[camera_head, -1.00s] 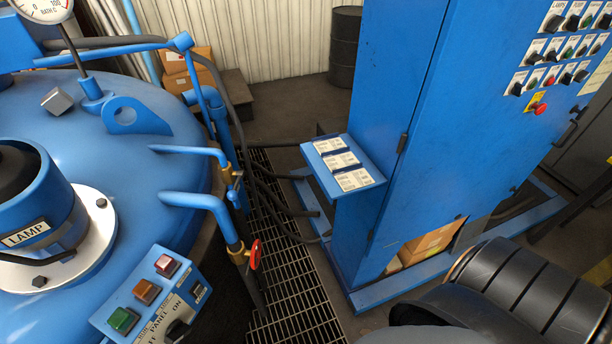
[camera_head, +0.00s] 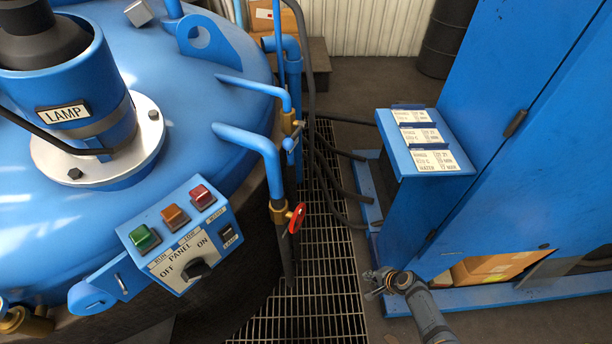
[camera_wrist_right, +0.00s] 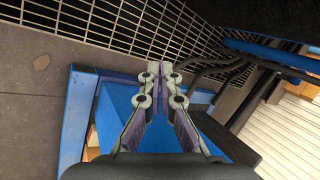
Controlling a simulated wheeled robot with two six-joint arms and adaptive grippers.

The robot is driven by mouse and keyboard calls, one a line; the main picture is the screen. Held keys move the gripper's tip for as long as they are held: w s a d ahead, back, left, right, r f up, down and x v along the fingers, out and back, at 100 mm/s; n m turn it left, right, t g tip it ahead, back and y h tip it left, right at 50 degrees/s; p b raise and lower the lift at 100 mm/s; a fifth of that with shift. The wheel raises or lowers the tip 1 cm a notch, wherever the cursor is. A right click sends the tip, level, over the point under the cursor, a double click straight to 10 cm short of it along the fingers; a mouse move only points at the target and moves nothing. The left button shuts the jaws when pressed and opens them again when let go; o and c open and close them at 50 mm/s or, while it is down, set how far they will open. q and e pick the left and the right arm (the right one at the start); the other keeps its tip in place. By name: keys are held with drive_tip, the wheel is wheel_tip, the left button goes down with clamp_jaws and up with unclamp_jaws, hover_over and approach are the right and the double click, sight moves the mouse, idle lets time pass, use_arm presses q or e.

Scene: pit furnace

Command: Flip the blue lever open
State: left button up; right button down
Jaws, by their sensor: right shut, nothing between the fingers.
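The small blue lever (camera_head: 290,144) sits on a brass valve (camera_head: 289,122) on the upper of two blue pipes beside the furnace. Its exact angle is hard to tell at this size. My right gripper (camera_head: 376,283) is low in the head view, right of and below the lever, well apart from it. In the right wrist view its fingers (camera_wrist_right: 159,72) are together and empty, above the grating and the cabinet's blue base. The lever cannot be made out in that view. My left gripper does not show.
A red-handled valve (camera_head: 297,217) is on the lower pipe. The lamp panel (camera_head: 184,240) is on the furnace's near side. A blue cabinet (camera_head: 540,130) with a card shelf (camera_head: 393,155) stands right. Hoses (camera_head: 328,170) cross the gap above the floor grating (camera_head: 318,300).

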sight(295, 134)
drive_tip(key=w+a+r+m+t+y+b, duration=0.2)
drive_tip(key=w+a+r+y+b, duration=0.1)
drive_tip(key=w+r, duration=0.4)
drive_tip(key=w+a+r+m+t+y+b, duration=0.25)
drive_tip(key=w+r+b, duration=0.2)
drive_tip(key=w, duration=0.35)
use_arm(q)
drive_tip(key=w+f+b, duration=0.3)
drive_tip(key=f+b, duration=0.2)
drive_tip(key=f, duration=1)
use_arm(e)
drive_tip(key=a+r+y, duration=0.2)
drive_tip(key=r+y, duration=0.1)
drive_tip(key=r, duration=0.5)
drive_tip(key=a+r+g+y, duration=0.1)
drive_tip(key=r+y, duration=0.3)
drive_tip(key=r, duration=0.5)
drive_tip(key=a+r+g+y, duration=0.1)
drive_tip(key=r+y, duration=0.3)
drive_tip(key=r, duration=0.5)
drive_tip(key=shift+a+r, duration=0.25)
drive_tip(key=shift+a, duration=0.55)
drive_tip(key=shift+a+g, duration=0.1)
drive_tip(key=shift+g, duration=0.15)
